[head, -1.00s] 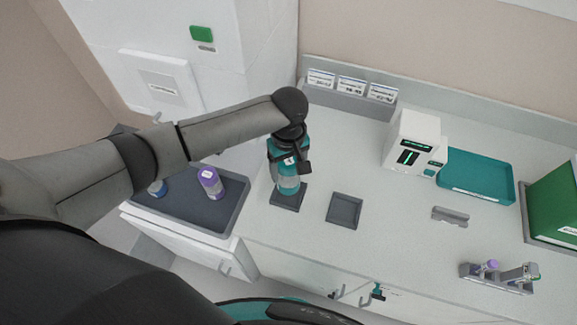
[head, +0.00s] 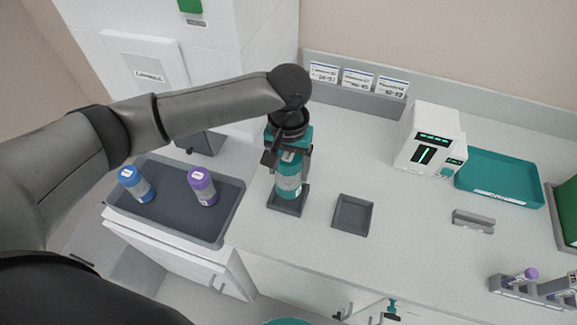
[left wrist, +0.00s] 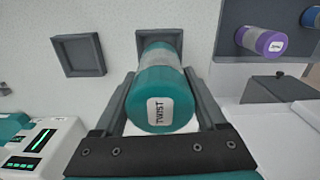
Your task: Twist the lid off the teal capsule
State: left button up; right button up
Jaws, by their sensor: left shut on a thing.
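The teal capsule (head: 289,182) stands upright in a small dark square holder (head: 274,206) on the counter. Its pale middle band shows below my left gripper (head: 287,158), which comes down on it from above. In the left wrist view the teal lid (left wrist: 166,88) with its "TWIST" label sits between the two fingers of my left gripper (left wrist: 163,78), which are shut on it. The lid appears to be on the capsule body; any gap at the seam cannot be made out. My right gripper is not in view.
A second square holder (head: 353,213) stands empty to the right. A dark tray (head: 165,214) at left holds a blue capsule (head: 136,185) and a purple capsule (head: 202,187). A white device (head: 428,140) and a teal tray (head: 500,180) stand at right. Counter between them is clear.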

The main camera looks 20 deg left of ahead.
pick_arm(q)
jog(key=shift+f, duration=0.3)
dwell(0.5)
jog(key=shift+p, duration=0.65)
jog(key=shift+f, duration=0.1)
jog(key=shift+f, duration=0.8)
dwell(0.4)
jog(key=shift+d+f, duration=0.1)
jog(key=shift+f, duration=0.35)
jog(key=shift+p, duration=0.3)
